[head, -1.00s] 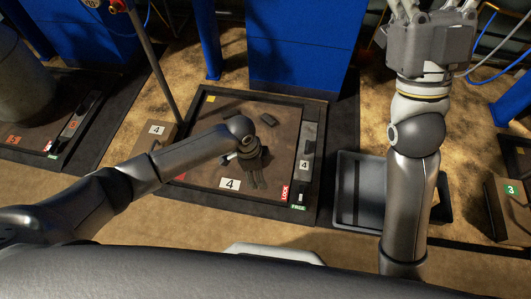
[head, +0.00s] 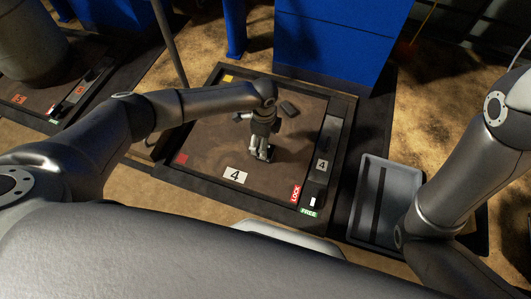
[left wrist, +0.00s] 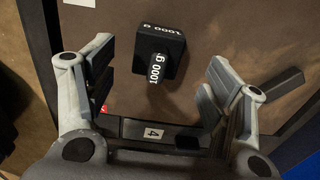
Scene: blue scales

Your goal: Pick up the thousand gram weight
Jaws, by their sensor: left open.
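The thousand gram weight (left wrist: 160,55) is a black block with a narrower upper part and white "1000 g" lettering. In the left wrist view it stands on the brown plate, between and slightly beyond my open left fingers, not held. In the head view I cannot make it out; my left gripper seems to hide it. My left gripper (head: 262,153) points down over the middle of the plate; its spread fingers also show in the left wrist view (left wrist: 158,85). My right arm is at the right edge of the head view, its gripper out of view.
The brown scale plate (head: 205,150) has a dark raised frame, a "4" label (head: 235,175) and a LOCK/FREE lever strip (head: 322,165) on its right. A small dark block (head: 289,108) lies behind my gripper. A grey tray (head: 370,205) stands right; a blue cabinet (head: 340,40) stands behind.

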